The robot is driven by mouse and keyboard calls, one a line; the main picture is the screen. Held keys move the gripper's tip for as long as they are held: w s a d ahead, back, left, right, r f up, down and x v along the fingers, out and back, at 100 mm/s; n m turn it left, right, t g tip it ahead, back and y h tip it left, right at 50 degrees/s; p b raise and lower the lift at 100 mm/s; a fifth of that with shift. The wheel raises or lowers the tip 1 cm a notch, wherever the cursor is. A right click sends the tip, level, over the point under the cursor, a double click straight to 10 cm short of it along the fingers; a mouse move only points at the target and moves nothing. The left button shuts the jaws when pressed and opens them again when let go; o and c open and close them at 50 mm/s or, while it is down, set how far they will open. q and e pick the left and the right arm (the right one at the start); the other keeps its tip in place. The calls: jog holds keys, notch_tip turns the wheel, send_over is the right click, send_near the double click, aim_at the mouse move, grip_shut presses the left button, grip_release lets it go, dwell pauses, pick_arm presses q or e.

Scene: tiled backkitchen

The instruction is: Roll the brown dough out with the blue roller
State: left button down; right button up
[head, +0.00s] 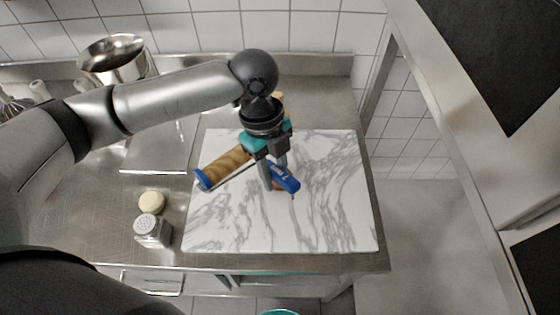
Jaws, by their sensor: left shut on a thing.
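The blue roller has a blue handle (285,179), a thin metal frame and a tan-brown cylinder (222,167) with a blue end cap. It is over the white marbled board (335,220), its cylinder toward the board's left edge. My left gripper (275,180) points down and is shut on the blue handle. A small patch of brown (277,187) shows beside the fingers; it may be the brown dough, mostly hidden by gripper and handle. I cannot tell whether the roller touches the dough. My right gripper is not in view.
A glass shaker with a metal top (152,231) and a pale round thing (151,202) stand left of the board. A steel pot (114,59) stands at the back left. The board's right and front parts are clear.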

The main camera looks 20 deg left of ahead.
pick_arm(q)
jog(key=m+p, duration=0.2)
jog(key=m, duration=0.1)
jog(key=d+r+m+g+p, duration=0.1)
jog(key=m, duration=0.1)
jog(key=shift+s+r, duration=0.1)
jog(key=shift+s, duration=0.1)
jog(key=m, duration=0.1)
jog(key=m+y+p, duration=0.1)
jog(key=m, duration=0.1)
jog(key=shift+s+d+m+p, duration=0.2)
jog(key=shift+m+p, duration=0.1)
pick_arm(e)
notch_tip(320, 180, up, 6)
pick_arm(q)
jog(key=w+b+x, duration=0.1)
jog(key=b+x, duration=0.5)
jog(key=x, duration=0.2)
jog(key=shift+w+a+f+b, duration=0.25)
jog(key=shift+a+f+b, duration=0.05)
jog(key=shift+a, duration=0.05)
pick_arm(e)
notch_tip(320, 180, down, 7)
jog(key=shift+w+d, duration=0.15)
pick_arm(q)
jog(key=shift+f, duration=0.5)
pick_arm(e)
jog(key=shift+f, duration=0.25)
